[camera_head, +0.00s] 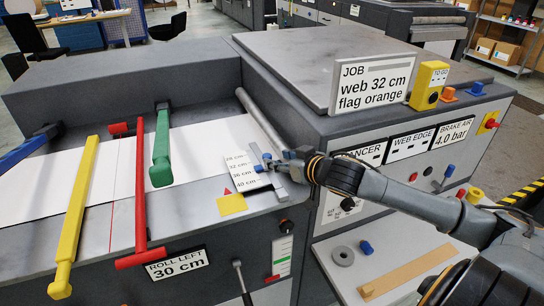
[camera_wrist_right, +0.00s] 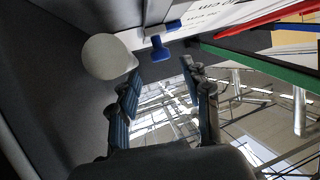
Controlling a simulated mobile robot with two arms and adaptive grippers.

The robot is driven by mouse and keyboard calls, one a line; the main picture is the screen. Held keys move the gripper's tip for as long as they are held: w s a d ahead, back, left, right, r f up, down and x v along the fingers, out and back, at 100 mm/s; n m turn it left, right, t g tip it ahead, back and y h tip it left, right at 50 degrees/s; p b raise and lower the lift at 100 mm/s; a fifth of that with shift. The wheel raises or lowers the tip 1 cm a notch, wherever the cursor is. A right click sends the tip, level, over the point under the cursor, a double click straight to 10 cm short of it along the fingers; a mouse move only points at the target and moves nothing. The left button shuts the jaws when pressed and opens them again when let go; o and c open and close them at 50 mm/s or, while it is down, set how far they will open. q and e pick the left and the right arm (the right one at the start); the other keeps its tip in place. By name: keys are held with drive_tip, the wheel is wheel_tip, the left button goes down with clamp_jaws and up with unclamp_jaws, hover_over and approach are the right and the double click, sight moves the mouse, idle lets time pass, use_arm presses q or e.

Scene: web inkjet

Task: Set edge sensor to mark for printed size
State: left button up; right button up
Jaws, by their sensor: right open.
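The white scale card (camera_head: 238,171) lists 28, 32, 36 and 40 cm beside the web's right edge. A small blue-knobbed part, which looks like the edge sensor (camera_head: 266,157), is at the card's right side; its blue knob (camera_wrist_right: 160,49) is clear in the wrist view. I cannot tell which mark it stands at. My right gripper (camera_head: 287,163) is just right of it, partly hiding that area. In the wrist view its fingers (camera_wrist_right: 166,100) are apart with nothing between them. The job sign (camera_head: 371,83) reads web 32 cm, flag orange. My left gripper is out of view.
Yellow (camera_head: 75,215), red (camera_head: 140,190) and green (camera_head: 161,150) bars cross the white web. A grey roller (camera_head: 258,118) lies behind the gripper; its pale round end (camera_wrist_right: 108,56) is close in the wrist view.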

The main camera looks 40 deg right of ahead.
sight(268, 155)
drive_tip(key=shift+p+x, duration=0.35)
drive_tip(key=shift+x, duration=1.65)
drive_tip(key=shift+a, duration=0.1)
clamp_jaws()
drive_tip(key=shift+r, duration=0.1)
